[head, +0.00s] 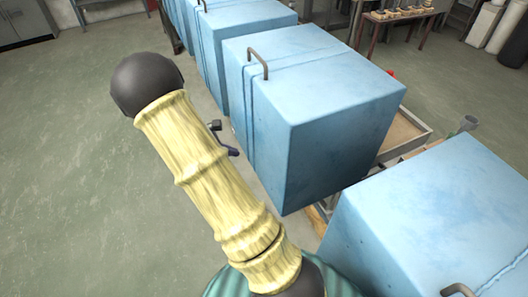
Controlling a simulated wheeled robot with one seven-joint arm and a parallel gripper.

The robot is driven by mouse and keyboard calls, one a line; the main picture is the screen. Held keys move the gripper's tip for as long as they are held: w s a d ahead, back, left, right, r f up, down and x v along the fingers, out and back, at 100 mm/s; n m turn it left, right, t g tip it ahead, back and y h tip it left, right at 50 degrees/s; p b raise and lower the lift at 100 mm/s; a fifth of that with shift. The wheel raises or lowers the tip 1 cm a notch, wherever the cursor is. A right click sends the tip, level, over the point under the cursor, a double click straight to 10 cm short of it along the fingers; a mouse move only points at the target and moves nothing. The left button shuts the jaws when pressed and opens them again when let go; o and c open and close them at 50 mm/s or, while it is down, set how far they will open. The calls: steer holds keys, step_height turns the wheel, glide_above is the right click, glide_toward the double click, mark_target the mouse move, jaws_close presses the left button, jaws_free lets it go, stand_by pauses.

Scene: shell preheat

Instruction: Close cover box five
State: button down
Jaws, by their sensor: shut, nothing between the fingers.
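Several large light-blue cover boxes stand in a row. The middle box (340,110) has a dark bar handle (259,63) on its top, close to a seam near its left end. A nearer box (430,215) fills the lower right, partly cut off by the frame, with its own handle (457,291) at the bottom edge. Another box (245,20) stands behind the middle one. No number shows, so I cannot tell which is box five. My arm's pale ribbed link crosses the left centre. My gripper is not recognisable in view.
A small dark bent fitting (224,140) shows between my arm and the middle box. A wooden tray (405,133) sits behind the gap between the two nearer boxes. A table (400,14) with small items stands at the back right. Open green-grey floor (60,170) lies left.

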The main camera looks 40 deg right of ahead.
steer(key=p, duration=0.2)
glide_toward(272, 156)
step_height(272, 156, down, 3)
steer(key=d, duration=0.2)
steer(key=d+p, duration=0.1)
steer(key=shift+s+d+f, duration=0.15)
steer(key=shift+s+f, duration=0.2)
steer(key=shift+f, duration=0.05)
steer(key=shift+s+d+f, duration=0.1)
steer(key=shift+s+d, duration=0.05)
steer(key=shift+d, duration=0.4)
steer(key=shift+d, duration=0.1)
